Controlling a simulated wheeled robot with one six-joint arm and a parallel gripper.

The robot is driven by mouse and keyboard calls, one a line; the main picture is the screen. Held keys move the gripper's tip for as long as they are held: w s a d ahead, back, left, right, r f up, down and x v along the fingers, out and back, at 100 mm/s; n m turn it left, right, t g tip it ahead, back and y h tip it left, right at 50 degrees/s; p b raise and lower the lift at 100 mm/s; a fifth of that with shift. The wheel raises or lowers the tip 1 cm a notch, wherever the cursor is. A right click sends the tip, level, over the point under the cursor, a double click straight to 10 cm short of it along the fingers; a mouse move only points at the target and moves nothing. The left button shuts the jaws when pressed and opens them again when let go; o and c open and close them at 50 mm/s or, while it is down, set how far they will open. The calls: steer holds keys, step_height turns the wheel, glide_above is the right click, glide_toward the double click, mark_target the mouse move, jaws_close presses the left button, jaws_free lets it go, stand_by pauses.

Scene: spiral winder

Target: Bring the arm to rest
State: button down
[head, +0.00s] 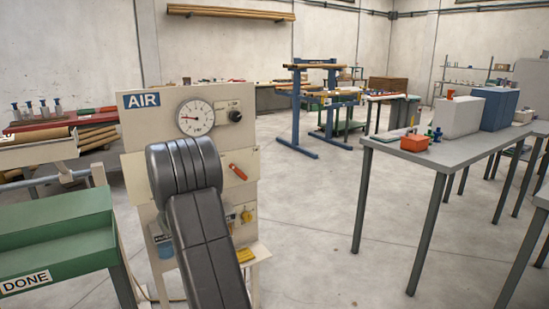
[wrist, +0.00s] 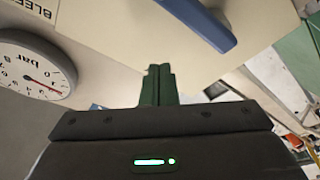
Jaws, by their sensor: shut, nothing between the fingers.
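My gripper (wrist: 159,72) shows in the wrist view, its two dark green fingers together with nothing between them. It is in front of the pale panel, below a blue lever (wrist: 200,22) and to the right of a round pressure gauge (wrist: 35,68). Whether the fingertips touch the panel I cannot tell. In the head view my dark grey arm (head: 195,215) is folded in front of the cream AIR panel (head: 135,135) and covers part of it. My gripper is hidden in that view.
The gauge (head: 195,118) and a black knob (head: 235,116) sit high on the panel. A red handle (head: 238,171) is lower. A green DONE bench (head: 60,235) stands left, a grey table (head: 455,155) right. The floor between panel and table is clear.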

steer(key=a+n+g+p, duration=0.1)
steer(key=n+p, duration=0.2)
steer(key=p, duration=0.1)
steer(key=s+a+n+g+p, duration=0.1)
steer(key=n+p, duration=0.2)
steer(key=p, duration=0.1)
steer(key=a+n+g+p, duration=0.1)
steer(key=n+p, duration=0.3)
steer(key=shift+s+a+r+g+y, duration=0.15)
steer(key=shift+s+a+g+y, duration=0.15)
steer(key=shift+g+y, duration=0.1)
